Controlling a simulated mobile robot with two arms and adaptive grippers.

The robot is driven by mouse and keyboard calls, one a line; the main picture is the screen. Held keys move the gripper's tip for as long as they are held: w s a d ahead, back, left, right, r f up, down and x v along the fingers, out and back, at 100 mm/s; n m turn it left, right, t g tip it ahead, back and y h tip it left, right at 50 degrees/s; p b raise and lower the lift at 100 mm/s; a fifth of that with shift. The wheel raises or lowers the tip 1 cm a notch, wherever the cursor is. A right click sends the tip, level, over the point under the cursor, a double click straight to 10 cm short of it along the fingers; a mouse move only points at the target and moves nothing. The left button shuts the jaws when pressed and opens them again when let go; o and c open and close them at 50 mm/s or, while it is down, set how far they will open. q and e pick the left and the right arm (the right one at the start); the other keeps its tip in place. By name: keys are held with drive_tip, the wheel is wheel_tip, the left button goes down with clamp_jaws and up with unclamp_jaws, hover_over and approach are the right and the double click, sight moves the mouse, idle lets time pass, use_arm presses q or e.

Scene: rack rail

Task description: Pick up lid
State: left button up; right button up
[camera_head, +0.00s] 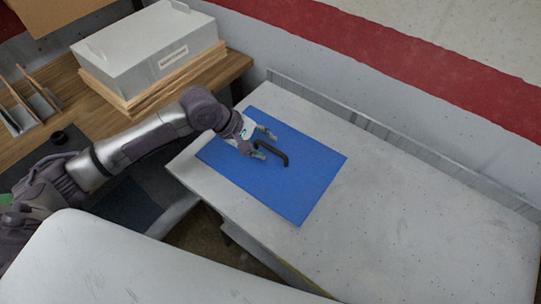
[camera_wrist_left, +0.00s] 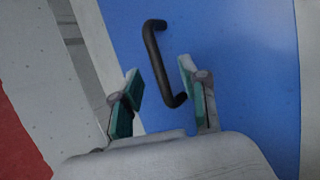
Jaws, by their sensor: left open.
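The lid appears to be the flat blue panel (camera_head: 312,188) with a black bar handle (camera_head: 275,153), lying on the white table. The blue surface (camera_wrist_left: 235,70) and handle (camera_wrist_left: 157,57) also show in the left wrist view. My left gripper (camera_head: 267,145) is open and empty at the handle's left end. In the left wrist view, the handle runs through the space in front of and between the parted fingers (camera_wrist_left: 159,70). Its near end lies close to the right finger. Contact cannot be told. My right gripper is not in view.
A grey ledge (camera_head: 400,142) runs along the table's back edge by the wall. A wooden bench (camera_head: 75,90) at the left holds a white box (camera_head: 150,50) on a wooden base and a slotted rack (camera_head: 30,105). The white table (camera_head: 420,235) is clear to the right.

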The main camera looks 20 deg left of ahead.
use_arm(q)
drive_tip(key=shift+x, duration=1)
drive_tip(key=shift+c, duration=1.4)
drive_tip(key=c, duration=0.5)
clamp_jaws()
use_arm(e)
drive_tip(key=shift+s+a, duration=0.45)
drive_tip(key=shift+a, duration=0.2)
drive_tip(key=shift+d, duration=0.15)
